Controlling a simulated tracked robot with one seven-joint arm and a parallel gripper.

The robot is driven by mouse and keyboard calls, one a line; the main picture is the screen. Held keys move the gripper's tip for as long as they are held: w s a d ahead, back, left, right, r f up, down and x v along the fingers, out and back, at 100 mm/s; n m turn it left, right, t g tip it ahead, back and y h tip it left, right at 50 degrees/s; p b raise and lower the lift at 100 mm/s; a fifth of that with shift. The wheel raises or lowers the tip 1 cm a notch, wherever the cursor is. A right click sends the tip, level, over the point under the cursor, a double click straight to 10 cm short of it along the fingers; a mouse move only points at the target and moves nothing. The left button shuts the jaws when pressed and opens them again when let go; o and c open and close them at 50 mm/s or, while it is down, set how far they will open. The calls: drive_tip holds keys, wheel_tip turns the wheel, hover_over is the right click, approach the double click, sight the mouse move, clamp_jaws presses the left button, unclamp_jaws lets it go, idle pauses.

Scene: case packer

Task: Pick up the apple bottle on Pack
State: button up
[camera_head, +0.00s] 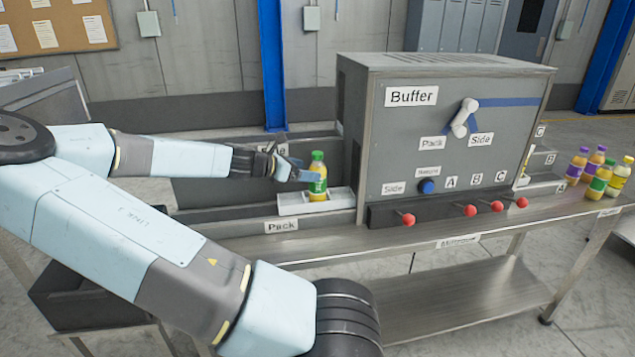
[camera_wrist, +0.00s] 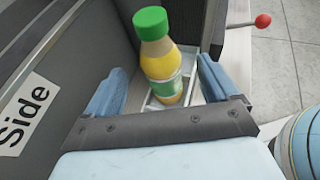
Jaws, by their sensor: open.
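The apple bottle (camera_head: 317,172) has a green cap, a green label and yellow juice. It stands upright in a small white tray (camera_head: 291,207) at the spot labelled Pack (camera_head: 281,226), beside the Buffer machine. In the wrist view the bottle (camera_wrist: 158,62) is ahead of my gripper (camera_wrist: 163,80), between the lines of its two blue fingers. My gripper (camera_head: 296,171) is open. I cannot tell whether a finger touches the bottle.
The grey Buffer machine (camera_head: 445,120) stands close on the right, with a white switch handle (camera_head: 463,118) and several red knobs (camera_head: 470,210) at its front. Several other bottles (camera_head: 597,175) stand at the table's right end. A dark panel labelled Side (camera_wrist: 24,115) is close on the left.

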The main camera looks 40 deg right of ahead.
drive_tip(key=shift+f+x, duration=0.15)
drive_tip(key=shift+x, duration=1.7)
drive_tip(key=shift+f+x, duration=0.1)
drive_tip(key=shift+x, duration=1.75)
drive_tip(key=shift+a, duration=0.1)
drive_tip(key=c, duration=1.3)
drive_tip(key=shift+o, duration=0.2)
drive_tip(key=shift+r, duration=0.1)
